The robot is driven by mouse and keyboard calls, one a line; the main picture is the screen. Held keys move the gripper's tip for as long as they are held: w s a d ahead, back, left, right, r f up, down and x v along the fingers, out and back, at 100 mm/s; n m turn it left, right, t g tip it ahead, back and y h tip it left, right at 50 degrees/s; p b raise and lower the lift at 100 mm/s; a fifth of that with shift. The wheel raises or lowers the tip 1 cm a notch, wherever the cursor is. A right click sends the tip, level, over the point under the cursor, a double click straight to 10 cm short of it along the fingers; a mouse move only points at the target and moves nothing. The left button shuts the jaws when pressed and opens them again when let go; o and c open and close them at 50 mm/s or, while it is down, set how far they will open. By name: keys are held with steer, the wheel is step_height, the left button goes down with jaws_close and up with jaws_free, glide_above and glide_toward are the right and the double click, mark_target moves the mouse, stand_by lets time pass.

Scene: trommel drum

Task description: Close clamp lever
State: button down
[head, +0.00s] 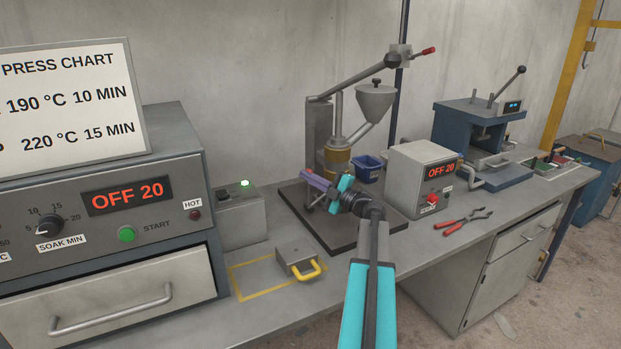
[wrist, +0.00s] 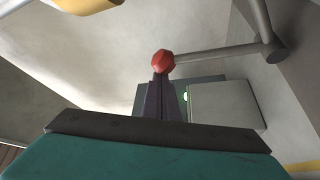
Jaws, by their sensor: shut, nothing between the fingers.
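In the wrist view, a lever with a red knob (wrist: 163,62) at the end of a grey rod (wrist: 220,54) lies just beyond my fingertips; I take it for the clamp lever. The rod runs right to an elbow-like joint. My gripper (wrist: 160,80) is shut and empty, its tips at or very close to the knob; I cannot tell whether they touch. In the head view, my gripper (head: 304,175) points left, over the dark base plate (head: 338,241) in front of the press's yellow-banded barrel (head: 337,162). The red knob is not visible there.
The press column and hopper (head: 375,102) stand behind my gripper. A grey box with a green light (head: 241,214) is to the left. A yellow-handled block (head: 297,262) sits in front. A grey control box (head: 418,190) and red-handled pliers (head: 462,222) are to the right.

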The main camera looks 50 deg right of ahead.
steer(key=shift+s+d+m, duration=0.35)
steer(key=shift+d+m, duration=0.25)
steer(key=shift+d, duration=0.15)
steer(key=shift+r, duration=0.1)
steer(key=a+r+p, duration=0.1)
steer(key=a+r, duration=0.1)
steer(key=a, duration=0.3)
steer(key=b+v, duration=0.1)
steer(key=v, duration=0.8)
steer(key=shift+s+d+f+b, duration=0.2)
steer(key=shift+d+f+b, duration=0.15)
steer(key=shift+d, duration=0.1)
